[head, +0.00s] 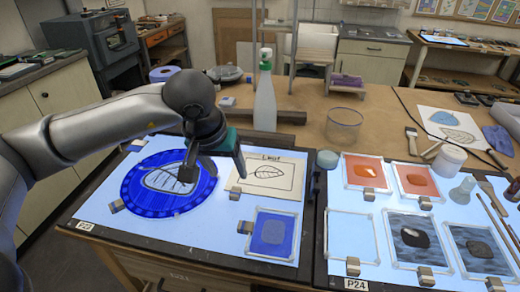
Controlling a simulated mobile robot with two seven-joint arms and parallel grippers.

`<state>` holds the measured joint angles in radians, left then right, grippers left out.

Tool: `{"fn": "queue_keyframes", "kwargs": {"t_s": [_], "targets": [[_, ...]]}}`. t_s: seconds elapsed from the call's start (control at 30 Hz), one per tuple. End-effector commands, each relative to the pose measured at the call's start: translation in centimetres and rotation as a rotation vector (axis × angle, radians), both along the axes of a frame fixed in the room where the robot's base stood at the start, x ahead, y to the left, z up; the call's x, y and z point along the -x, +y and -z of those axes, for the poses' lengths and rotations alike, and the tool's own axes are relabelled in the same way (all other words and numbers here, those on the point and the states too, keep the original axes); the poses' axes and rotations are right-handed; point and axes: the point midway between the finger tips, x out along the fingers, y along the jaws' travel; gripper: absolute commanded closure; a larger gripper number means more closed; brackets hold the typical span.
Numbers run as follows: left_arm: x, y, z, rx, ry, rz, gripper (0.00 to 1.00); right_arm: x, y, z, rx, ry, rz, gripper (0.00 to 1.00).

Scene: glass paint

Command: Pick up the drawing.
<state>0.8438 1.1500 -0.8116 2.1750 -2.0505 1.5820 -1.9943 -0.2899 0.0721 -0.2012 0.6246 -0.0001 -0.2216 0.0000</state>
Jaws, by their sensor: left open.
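The drawing, a cream sheet (266,188) with a leaf outline and the word "Leaf", lies flat on the lit left panel (140,242). My left gripper (214,174) is open and points down, with no object seen between its fingers. One finger is over the round blue glass piece (150,208) and the other is by the drawing's left edge. I cannot tell whether either finger touches anything. The gripper hides part of the blue piece's right side. My right gripper is out of view.
A blue glass square (273,233) with corner clips lies below the drawing. A spray bottle (265,100) and a clear jar (344,124) stand behind the panel. The right panel holds orange and grey glass squares (365,172). Another leaf sheet (448,122) lies at the far right.

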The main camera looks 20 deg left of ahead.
Motion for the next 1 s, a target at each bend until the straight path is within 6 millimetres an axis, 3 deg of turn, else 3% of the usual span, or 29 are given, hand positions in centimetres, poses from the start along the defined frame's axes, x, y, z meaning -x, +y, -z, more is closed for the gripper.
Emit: {"fn": "queue_keyframes", "kwargs": {"t_s": [0.07, 0.17, 0.5, 1.0], "targets": [[0.1, 0.8, -0.9, -0.058, -0.018, 0.026, 0.32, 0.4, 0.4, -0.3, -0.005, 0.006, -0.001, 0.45], [-0.2, 1.3, -0.3, -0.084, -0.022, 0.038, 0.32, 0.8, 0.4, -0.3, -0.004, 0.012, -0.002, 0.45], [-2.7, 1.8, 6.2, -0.081, -0.02, 0.036, 0.32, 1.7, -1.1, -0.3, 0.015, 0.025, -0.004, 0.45], [-4.7, 1.9, 10.7, -0.079, -0.021, 0.036, 0.32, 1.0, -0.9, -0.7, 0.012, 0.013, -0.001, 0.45]]}}
